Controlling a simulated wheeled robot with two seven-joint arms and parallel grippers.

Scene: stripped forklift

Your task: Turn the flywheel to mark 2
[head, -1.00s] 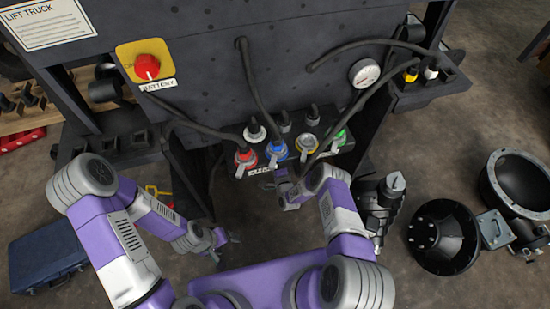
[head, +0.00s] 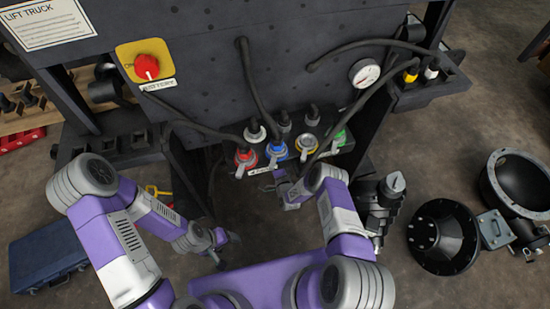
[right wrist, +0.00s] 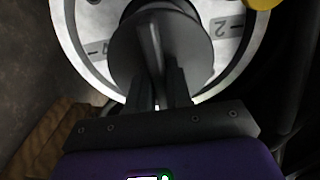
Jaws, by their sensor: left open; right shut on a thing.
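The flywheel (right wrist: 236,60) shows in the right wrist view as a pale metal ring around a dark round hub (right wrist: 190,45). A mark 2 (right wrist: 222,27) is on the ring at upper right, and another mark (right wrist: 95,49), too unclear to read, is at left. My right gripper (right wrist: 160,92) is shut on a dark bar (right wrist: 152,42) across the hub. In the head view my right gripper (head: 281,183) is low in front of the truck, and the flywheel cannot be made out there. My left gripper (head: 226,246) is open and empty, hanging over the floor.
A row of coloured connectors, with red (head: 246,157) and blue (head: 276,150) among them, sits just above my right gripper. Cables hang across the truck panel (head: 200,70). A blue case (head: 48,258) and a black bell-shaped part (head: 443,237) lie on the floor.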

